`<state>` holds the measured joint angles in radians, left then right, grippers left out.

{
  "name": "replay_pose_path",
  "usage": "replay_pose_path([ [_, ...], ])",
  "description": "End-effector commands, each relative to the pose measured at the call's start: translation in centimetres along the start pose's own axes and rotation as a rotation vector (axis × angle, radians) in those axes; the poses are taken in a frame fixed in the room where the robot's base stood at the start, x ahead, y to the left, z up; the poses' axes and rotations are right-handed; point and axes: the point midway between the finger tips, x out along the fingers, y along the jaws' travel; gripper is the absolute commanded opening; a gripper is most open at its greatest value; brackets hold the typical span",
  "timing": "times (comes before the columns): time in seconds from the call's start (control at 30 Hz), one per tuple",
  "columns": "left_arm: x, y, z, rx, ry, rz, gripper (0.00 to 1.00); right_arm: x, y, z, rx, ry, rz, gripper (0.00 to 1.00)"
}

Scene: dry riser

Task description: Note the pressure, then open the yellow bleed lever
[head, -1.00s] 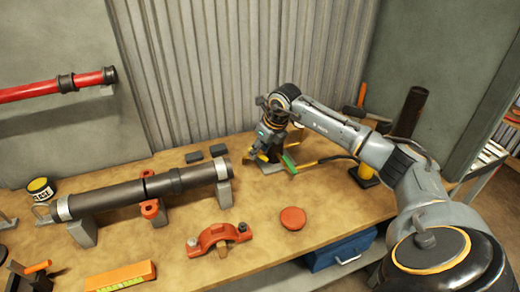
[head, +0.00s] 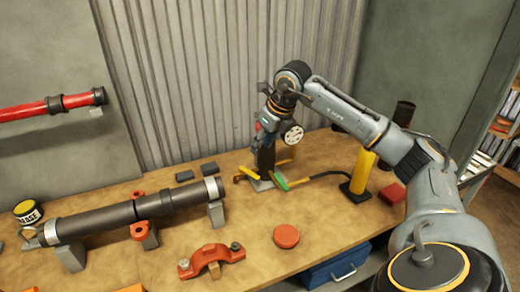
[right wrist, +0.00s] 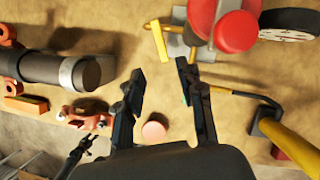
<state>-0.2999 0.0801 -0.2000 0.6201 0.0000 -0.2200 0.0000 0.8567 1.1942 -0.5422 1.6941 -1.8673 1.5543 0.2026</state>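The gauge also shows at the top right of the right wrist view (right wrist: 288,24). The yellow bleed lever (head: 249,174) sticks out left of the riser's foot and shows in the right wrist view (right wrist: 159,41). My right gripper (right wrist: 165,75) is open and empty, pointing at the riser, its fingertips short of the lever. A small dark claw, seemingly my left gripper (right wrist: 86,150), is open and empty beyond the bench edge.
A grey pipe (head: 130,218) on stands lies at left. An orange coupling (head: 212,259), a red disc (head: 286,236) and a red block (head: 391,193) lie on the bench. The bench between disc and riser is clear.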

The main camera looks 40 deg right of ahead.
Motion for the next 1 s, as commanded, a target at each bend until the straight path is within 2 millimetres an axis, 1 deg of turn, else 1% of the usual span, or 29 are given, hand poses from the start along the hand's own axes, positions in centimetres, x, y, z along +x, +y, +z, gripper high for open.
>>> replay_pose_path([
  [0.2,0.0,0.0,0.0,0.0,0.0,0.0,0.4,-0.1,0.0,0.0,0.0,0.0,0.0,0.38],
  [0.23,0.0,0.0,0.0,0.0,0.0,0.0,0.4,-0.1,0.0,0.0,0.0,0.0,0.0,0.36],
  [0.33,-0.1,0.0,0.0,0.0,0.0,0.0,0.4,0.1,0.1,0.1,0.018,0.005,0.0,0.15],
  [0.37,-0.1,0.0,0.0,0.0,0.0,0.0,0.4,0.2,0.3,0.1,0.036,0.01,0.0,0.09],
  [0.4,-0.2,0.0,0.0,0.0,0.0,0.0,0.4,0.4,0.5,0.1,0.073,0.021,-0.001,0.01],
  [0.43,-0.3,0.0,-0.1,0.0,0.0,0.0,0.4,0.6,0.7,0.2,0.11,0.032,-0.004,0.0],
  [0.57,-0.9,0.0,-0.1,0.0,0.0,0.001,0.4,1.8,2.2,0.5,0.363,0.1,-0.035,0.0],
  [0.73,-1.8,0.1,-0.2,0.0,0.0,0.001,0.4,3.1,4.9,1.2,0.777,0.181,-0.154,0.0],
  [0.9,-2.5,0.1,-0.3,0.0,0.0,0.001,0.4,3.4,7.4,2.0,1.15,0.189,-0.317,0.0],
  [1.0,-2.7,0.1,-0.3,0.0,0.001,0.001,0.4,3.3,8.4,2.4,1.313,0.165,-0.401,0.0],
])
